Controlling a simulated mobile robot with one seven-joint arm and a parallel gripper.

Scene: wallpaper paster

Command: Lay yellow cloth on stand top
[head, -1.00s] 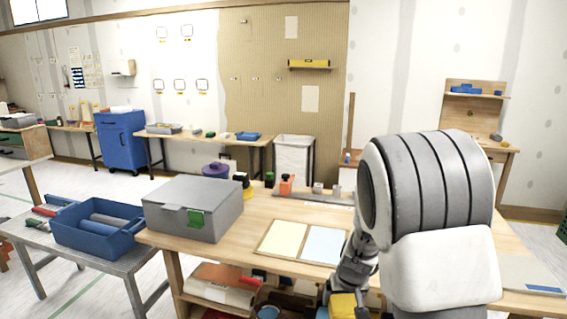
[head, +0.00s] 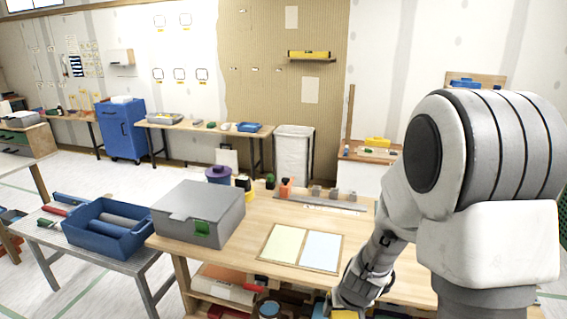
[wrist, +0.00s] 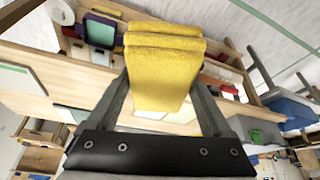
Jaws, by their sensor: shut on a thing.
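The yellow cloth (wrist: 165,70) is folded and pinched between the two fingers of my gripper (wrist: 162,92) in the wrist view. In the head view my gripper (head: 352,296) is low over the front edge of the wooden workbench (head: 300,205), and only a sliver of the cloth (head: 344,314) shows at the bottom edge. I cannot tell which surface is the stand top. A low stand (head: 362,156) with a yellow item on it is at the back, partly behind my arm.
On the bench are a grey box (head: 185,205), a tray with pale yellow and blue panels (head: 298,267), and several small items along the back. A blue bin (head: 98,238) is on the left side table. A shelf with stored items is below the bench front.

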